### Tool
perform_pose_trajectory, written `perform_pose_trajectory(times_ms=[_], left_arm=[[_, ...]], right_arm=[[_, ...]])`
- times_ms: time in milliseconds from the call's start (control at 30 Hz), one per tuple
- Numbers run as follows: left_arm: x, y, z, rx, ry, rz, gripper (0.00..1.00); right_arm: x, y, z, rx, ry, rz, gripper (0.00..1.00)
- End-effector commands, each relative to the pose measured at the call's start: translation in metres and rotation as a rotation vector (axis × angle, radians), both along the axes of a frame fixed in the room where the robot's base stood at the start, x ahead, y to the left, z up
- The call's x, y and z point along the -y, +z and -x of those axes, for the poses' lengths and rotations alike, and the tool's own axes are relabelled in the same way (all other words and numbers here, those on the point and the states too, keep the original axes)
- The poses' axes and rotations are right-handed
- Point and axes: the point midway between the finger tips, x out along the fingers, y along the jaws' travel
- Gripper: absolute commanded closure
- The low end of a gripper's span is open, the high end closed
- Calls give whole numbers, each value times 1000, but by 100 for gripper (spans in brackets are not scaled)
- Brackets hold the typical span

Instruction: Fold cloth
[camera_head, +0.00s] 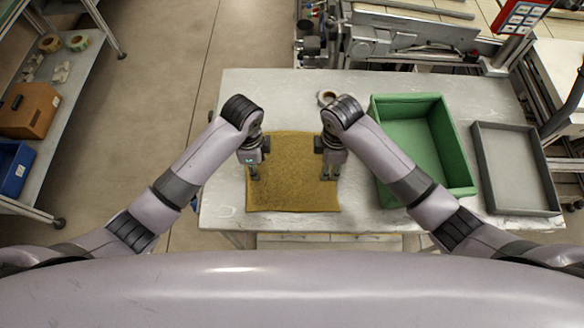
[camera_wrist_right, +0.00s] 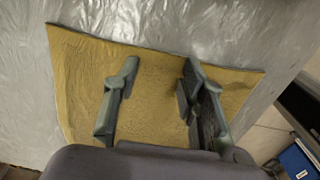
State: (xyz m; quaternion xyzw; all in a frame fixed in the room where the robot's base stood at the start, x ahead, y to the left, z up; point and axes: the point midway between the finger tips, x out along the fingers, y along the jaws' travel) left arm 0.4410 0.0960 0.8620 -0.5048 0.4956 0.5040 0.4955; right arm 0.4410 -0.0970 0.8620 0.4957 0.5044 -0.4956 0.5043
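The mustard-yellow cloth (camera_head: 292,190) lies spread flat on the grey table, roughly square, with slightly wavy edges. It also shows in the right wrist view (camera_wrist_right: 80,75). My left gripper (camera_head: 254,176) points down over the cloth's left side. My right gripper (camera_head: 330,176) points down over its right side. In the right wrist view my right gripper (camera_wrist_right: 160,92) is open, its fingers well apart with bare cloth between them. Whether the fingertips touch the cloth is unclear. The left fingers are too small to judge their opening.
A green crate (camera_head: 456,150) stands on the table (camera_head: 285,88) right of the cloth, with a grey tray (camera_head: 515,206) beyond it. A tape reel (camera_head: 326,96) lies behind my right wrist. The table's front edge is close to the cloth's near edge. A shelf (camera_head: 62,110) stands far left.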

Motion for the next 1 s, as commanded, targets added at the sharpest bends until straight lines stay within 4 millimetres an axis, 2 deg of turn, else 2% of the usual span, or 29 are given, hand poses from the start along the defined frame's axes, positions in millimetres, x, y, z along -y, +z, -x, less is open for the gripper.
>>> perform_pose_trajectory(times_ms=[133,1000], left_arm=[[0,-1,1,-2,0,-1,62],[-1,-3,1,-3,1,-2,91]], right_arm=[[0,-3,0,-1,0,1,62],[1,-5,1,-4,-1,3,91]])
